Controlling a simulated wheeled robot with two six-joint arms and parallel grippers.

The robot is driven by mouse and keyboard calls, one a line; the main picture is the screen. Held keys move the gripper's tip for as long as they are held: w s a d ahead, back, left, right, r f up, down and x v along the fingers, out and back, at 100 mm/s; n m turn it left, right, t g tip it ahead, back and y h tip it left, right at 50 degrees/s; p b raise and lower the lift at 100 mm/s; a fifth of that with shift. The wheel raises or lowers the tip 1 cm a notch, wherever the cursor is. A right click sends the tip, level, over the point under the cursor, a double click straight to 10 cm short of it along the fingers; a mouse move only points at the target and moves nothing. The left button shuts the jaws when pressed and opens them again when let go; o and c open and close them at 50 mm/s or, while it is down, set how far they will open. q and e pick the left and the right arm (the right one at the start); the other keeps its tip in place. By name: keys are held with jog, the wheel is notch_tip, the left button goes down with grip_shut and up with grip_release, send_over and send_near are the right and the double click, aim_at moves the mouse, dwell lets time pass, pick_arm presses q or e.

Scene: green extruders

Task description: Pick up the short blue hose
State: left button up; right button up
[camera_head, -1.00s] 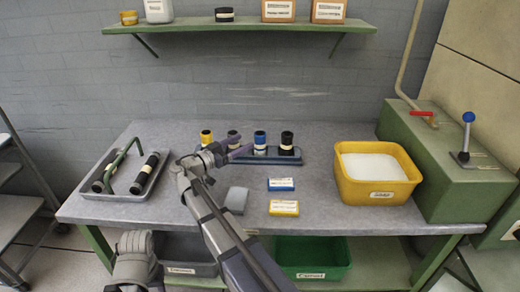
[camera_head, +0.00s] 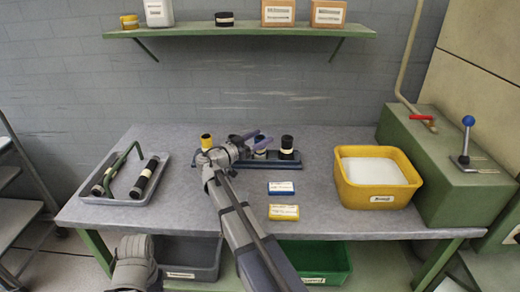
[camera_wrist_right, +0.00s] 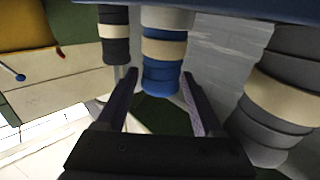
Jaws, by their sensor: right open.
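The short blue hose (camera_wrist_right: 165,78) has a cream label band and stands in the dark blue rack (camera_head: 290,164) on the bench. My right gripper (camera_head: 262,139) reaches the rack from the left. In the right wrist view the open fingers of my right gripper (camera_wrist_right: 160,85) lie either side of the blue hose, with gaps showing. In the head view the fingers partly hide the blue hose (camera_head: 261,154). A black hose (camera_head: 287,145) stands to its right, a yellow-topped hose (camera_head: 206,142) to its left. A grey hose (camera_wrist_right: 270,95) is close beside one finger. My left gripper's fingers are not visible.
A yellow bin (camera_head: 385,197) stands at right by a green machine (camera_head: 455,180). A grey tray (camera_head: 115,198) with black hoses is at left.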

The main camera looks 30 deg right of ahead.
jog(key=x, duration=0.3)
jog(key=shift+d, duration=0.1)
grip_shut()
dwell(0.4)
